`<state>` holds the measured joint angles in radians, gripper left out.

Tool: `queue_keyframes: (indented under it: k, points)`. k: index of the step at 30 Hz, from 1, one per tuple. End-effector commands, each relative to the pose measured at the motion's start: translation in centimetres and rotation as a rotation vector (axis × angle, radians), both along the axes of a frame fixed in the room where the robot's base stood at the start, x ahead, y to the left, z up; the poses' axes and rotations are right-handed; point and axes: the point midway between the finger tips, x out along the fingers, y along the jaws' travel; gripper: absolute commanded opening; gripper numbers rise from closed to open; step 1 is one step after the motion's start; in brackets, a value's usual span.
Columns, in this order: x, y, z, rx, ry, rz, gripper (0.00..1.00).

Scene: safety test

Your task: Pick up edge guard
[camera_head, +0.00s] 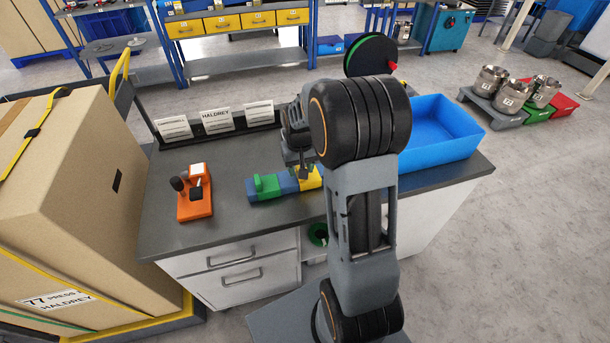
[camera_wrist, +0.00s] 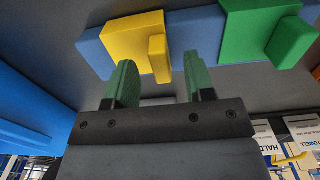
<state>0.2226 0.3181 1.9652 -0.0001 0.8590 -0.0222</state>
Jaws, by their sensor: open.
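A blue bar (camera_head: 287,185) lies on the grey worktop with a green piece (camera_head: 264,186) and a yellow piece (camera_head: 313,180) on it. Each piece has a raised tab. No label tells which of these is the edge guard. In the wrist view the yellow piece (camera_wrist: 132,40), the green piece (camera_wrist: 262,30) and the blue bar (camera_wrist: 195,32) show across the top. My gripper (camera_wrist: 160,80) is open, with its two green fingers apart and nothing held. The yellow tab (camera_wrist: 160,57) shows between the fingertips; I cannot tell whether they touch it. My arm partly hides the yellow piece in the head view.
An orange tool with a dark knob (camera_head: 195,204) stands at the worktop's left. A blue bin (camera_head: 440,130) stands at its right. Sign cards (camera_head: 216,119) line the back edge. A large carton (camera_head: 80,200) stands left of the worktop (camera_head: 225,228). The worktop's front left is clear.

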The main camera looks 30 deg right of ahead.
Motion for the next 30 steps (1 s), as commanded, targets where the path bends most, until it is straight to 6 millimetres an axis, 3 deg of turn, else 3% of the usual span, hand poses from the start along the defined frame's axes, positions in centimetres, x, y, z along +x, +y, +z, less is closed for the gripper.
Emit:
queue_keyframes:
  k: [6, 14, 30]
  points:
    - [0.0, 0.0, -1.9, 0.000, 0.000, 0.000, 0.49]
    - [0.0, 0.0, -2.1, 0.000, -0.001, 0.000, 0.49]
    - [0.0, 0.0, -2.1, 0.000, -0.001, 0.000, 0.00]
